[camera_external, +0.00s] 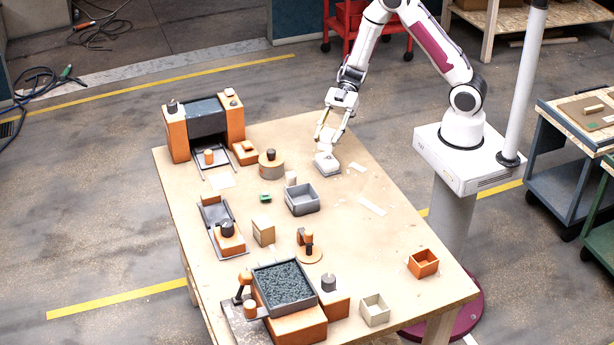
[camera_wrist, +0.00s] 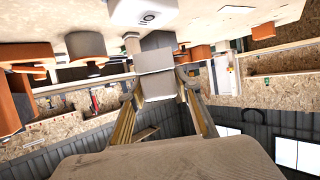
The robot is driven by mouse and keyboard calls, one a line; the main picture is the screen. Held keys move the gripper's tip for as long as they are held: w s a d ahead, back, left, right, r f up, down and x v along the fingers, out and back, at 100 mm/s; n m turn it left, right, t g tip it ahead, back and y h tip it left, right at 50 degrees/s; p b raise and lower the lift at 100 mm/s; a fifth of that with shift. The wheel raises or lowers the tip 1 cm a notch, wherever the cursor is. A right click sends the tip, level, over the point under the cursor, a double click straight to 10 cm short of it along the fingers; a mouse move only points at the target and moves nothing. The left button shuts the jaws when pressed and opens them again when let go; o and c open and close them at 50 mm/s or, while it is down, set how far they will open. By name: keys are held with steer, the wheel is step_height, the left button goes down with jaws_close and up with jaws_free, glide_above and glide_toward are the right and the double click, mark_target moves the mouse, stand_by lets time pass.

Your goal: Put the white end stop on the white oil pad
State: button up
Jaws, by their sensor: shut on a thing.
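My gripper (camera_external: 328,136) points down over the far right part of the table and is shut on the white end stop. The end stop is a pale block (camera_wrist: 155,75) between the two fingers in the wrist view. It also shows small and pale below the fingers in the external view (camera_external: 325,148). The white oil pad (camera_external: 327,168) is a low white block on the table, just under the held end stop. In the wrist view the pad (camera_wrist: 145,12) is at the top edge, with a dark round spot on it. I cannot tell whether the two touch.
A grey open bin (camera_external: 302,206) stands in front of the pad, with a small pale-topped peg (camera_external: 291,178) behind it. The table right of the pad holds only flat pale pieces (camera_external: 371,205).

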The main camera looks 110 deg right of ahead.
stand_by(0.3)
steer(key=shift+f, duration=2.1)
steer(key=shift+f, duration=0.15)
steer(key=o, duration=1.1)
steer(key=shift+o, duration=0.2)
steer(key=shift+s+r, duration=0.1)
steer(key=shift+r, duration=0.1)
steer(key=v, duration=1.2)
steer(key=shift+f, duration=0.15)
